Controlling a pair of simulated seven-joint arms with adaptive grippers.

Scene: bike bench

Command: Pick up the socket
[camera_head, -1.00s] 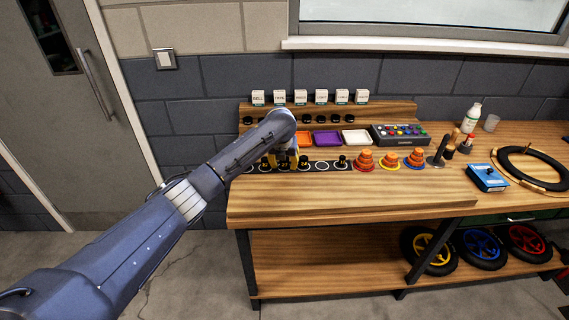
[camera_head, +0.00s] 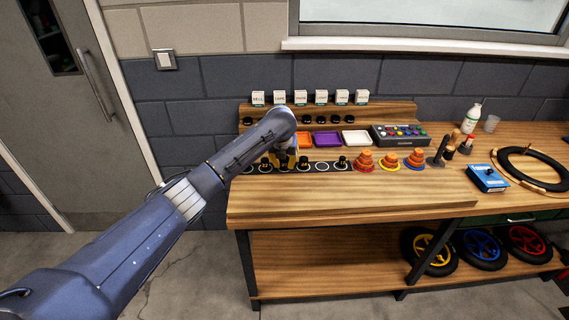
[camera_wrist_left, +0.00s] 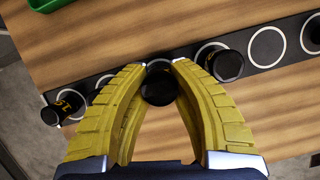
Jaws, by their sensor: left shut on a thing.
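My left gripper (camera_wrist_left: 159,70) has yellow ribbed fingers and is shut on a black socket (camera_wrist_left: 158,88) between its fingertips. The held socket is over the dark strip with white rings (camera_wrist_left: 265,47); whether it touches the strip is unclear. Another black socket with yellow marks (camera_wrist_left: 65,108) is at the left in the wrist view, and one (camera_wrist_left: 226,65) stands just right of the fingers. In the head view my left gripper (camera_head: 284,160) is over the strip (camera_head: 322,168), its fingertips largely hidden. A socket (camera_head: 342,162) stands near the strip's right end. My right gripper is not in view.
Behind the strip are an orange tray (camera_head: 304,139), a purple tray (camera_head: 327,139) and a white tray (camera_head: 356,137). Stacked orange cones (camera_head: 365,161) stand to the right. The bench front (camera_head: 350,195) is clear.

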